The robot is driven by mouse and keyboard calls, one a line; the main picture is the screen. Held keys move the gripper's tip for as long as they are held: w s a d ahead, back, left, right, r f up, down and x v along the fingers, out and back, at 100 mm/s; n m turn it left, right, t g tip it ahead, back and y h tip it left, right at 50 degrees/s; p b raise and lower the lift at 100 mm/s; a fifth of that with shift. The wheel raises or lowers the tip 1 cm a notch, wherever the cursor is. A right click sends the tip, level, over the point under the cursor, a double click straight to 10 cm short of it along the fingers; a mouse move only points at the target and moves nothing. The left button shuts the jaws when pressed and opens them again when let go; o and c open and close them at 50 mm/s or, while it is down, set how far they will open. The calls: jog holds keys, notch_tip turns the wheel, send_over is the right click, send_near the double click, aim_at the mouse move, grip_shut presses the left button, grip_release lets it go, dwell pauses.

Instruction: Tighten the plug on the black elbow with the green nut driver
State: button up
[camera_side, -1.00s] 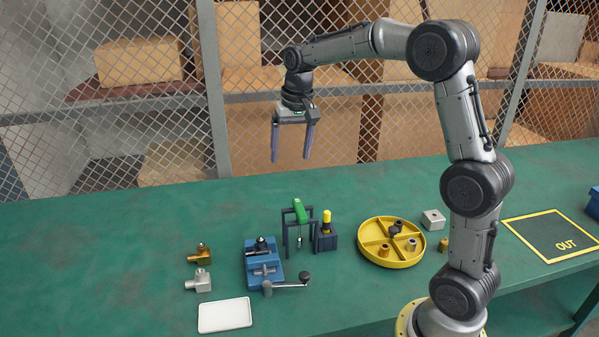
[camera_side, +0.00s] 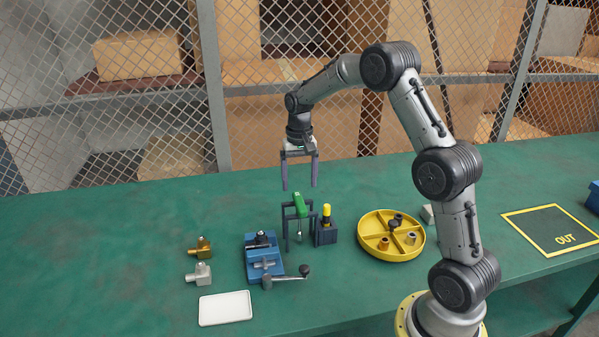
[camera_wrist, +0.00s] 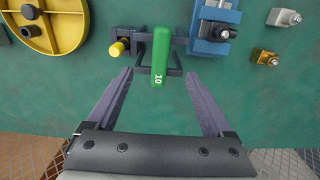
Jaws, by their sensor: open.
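The green nut driver (camera_side: 299,205) stands upright in a dark rack (camera_side: 287,230), its shaft hanging down. In the wrist view the green handle (camera_wrist: 160,58), marked 10, lies between and beyond the fingertips. My gripper (camera_side: 299,187) is open and empty, just above the handle, fingers pointing down. The black elbow (camera_side: 262,238) sits in the blue vise (camera_side: 262,262), left of the rack; it also shows in the wrist view (camera_wrist: 220,32). Whether a plug sits on it is too small to tell.
A yellow-handled tool (camera_side: 326,216) stands in a dark block right beside the rack. A yellow divided tray (camera_side: 365,246) with small fittings is further right. Brass (camera_side: 201,247) and silver (camera_side: 200,274) elbows and a white tray (camera_side: 225,308) lie left. The vise handle (camera_side: 290,277) sticks out rightward.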

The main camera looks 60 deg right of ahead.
aim_at(299, 200)
jog(key=shift+f, duration=3.2)
grip_shut()
jog(key=shift+r, duration=0.15)
notch_tip(299, 200, up, 16)
dwell(0.8)
